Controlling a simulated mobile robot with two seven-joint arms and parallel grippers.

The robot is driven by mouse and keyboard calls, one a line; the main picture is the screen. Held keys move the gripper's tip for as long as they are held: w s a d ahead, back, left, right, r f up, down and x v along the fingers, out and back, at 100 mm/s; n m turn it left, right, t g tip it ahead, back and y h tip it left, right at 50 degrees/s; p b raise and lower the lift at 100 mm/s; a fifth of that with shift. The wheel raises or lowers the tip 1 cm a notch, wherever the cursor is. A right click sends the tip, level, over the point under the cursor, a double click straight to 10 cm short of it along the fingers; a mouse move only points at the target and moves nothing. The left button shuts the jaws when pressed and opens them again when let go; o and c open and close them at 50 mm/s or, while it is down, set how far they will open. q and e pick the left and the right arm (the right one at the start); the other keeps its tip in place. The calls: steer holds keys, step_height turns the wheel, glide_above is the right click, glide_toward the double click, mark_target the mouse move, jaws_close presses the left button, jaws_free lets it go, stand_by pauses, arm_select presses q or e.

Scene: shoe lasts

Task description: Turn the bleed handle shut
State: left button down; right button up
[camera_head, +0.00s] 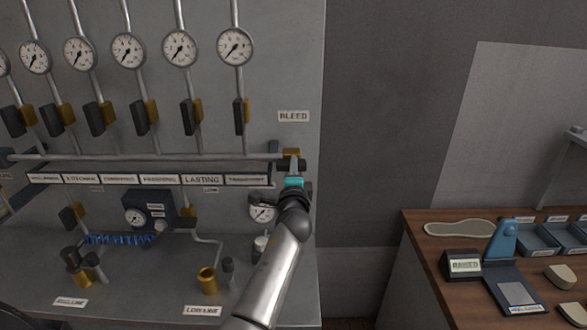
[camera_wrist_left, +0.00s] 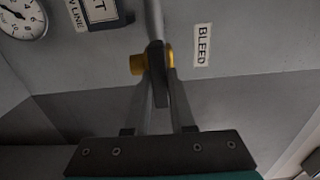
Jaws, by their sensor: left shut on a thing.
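The bleed valve has a brass body (camera_head: 291,153) at the right end of the horizontal pipe, below the BLEED label (camera_head: 293,116). In the left wrist view the dark bleed handle (camera_wrist_left: 157,72) points from the brass body (camera_wrist_left: 137,64) toward my gripper's palm. My left gripper (camera_head: 292,168) is at the valve in the head view, with its arm coming up from below. In the left wrist view its two fingers (camera_wrist_left: 158,85) stand on either side of the handle, shut on it. The fingers partly hide the handle. My right gripper is not in view.
A row of gauges (camera_head: 180,48) and dark-handled valves (camera_head: 192,111) fills the panel to the left. A small gauge (camera_head: 262,211) sits close beside my left wrist.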

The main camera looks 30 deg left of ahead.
arm_select(q)
steer(key=c, duration=0.8)
jaws_free()
steer(key=shift+o, duration=0.2)
steer(key=v, duration=1.5)
steer(key=shift+s+b, duration=0.15)
steer(key=shift+b, duration=0.2)
